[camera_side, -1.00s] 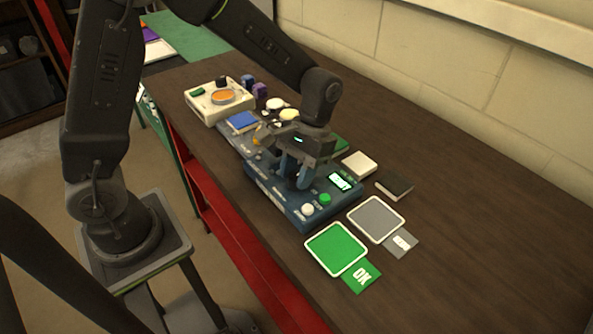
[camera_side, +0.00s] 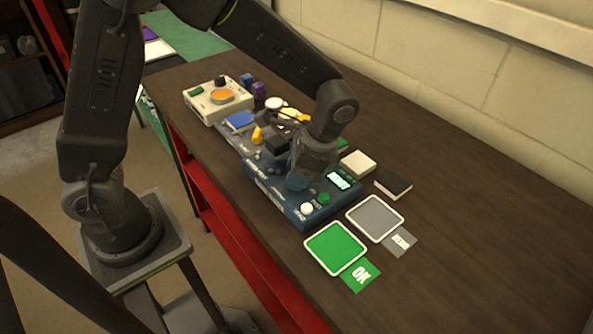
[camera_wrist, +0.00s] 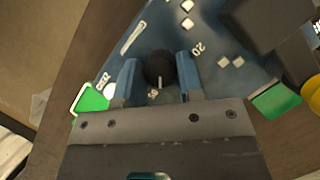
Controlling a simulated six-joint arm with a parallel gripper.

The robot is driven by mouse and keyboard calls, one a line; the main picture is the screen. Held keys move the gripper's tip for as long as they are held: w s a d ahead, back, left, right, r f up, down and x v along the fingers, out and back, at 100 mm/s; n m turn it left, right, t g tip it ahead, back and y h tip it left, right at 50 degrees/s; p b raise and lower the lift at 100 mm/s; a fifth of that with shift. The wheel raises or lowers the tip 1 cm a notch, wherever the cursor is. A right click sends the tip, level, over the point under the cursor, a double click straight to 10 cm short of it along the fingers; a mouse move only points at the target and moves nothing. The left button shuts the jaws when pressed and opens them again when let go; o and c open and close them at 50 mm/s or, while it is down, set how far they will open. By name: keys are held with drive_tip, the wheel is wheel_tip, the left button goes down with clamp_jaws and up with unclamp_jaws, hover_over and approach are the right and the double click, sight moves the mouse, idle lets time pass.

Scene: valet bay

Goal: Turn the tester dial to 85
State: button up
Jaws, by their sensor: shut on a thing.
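The blue tester (camera_side: 262,181) sits on the bench. It has a lit green display (camera_side: 340,180), a green button (camera_side: 324,198) and a white button (camera_side: 307,209). The digits on the display are too small to read surely. The black dial (camera_wrist: 159,67) with a white pointer mark is in the wrist view, between the two blue fingers of my gripper (camera_wrist: 158,80). My gripper is shut on the dial. The pointer faces toward the gripper body. In the side view my gripper (camera_side: 298,180) hides the dial.
A green pad (camera_side: 335,248) with an OK card and a grey pad (camera_side: 375,219) with a grey card lie in front. A white block (camera_side: 357,163) and a dark block (camera_side: 393,185) stand to the right. A cream device (camera_side: 205,106) is behind. The right of the bench is clear.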

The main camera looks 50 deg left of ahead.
drive_tip(key=shift+m, duration=0.6)
drive_tip(key=shift+t, duration=0.3)
drive_tip(key=o, duration=0.9)
drive_tip(key=v, duration=1.4)
drive_tip(key=shift+d, duration=0.2)
drive_tip(key=shift+f, duration=0.15)
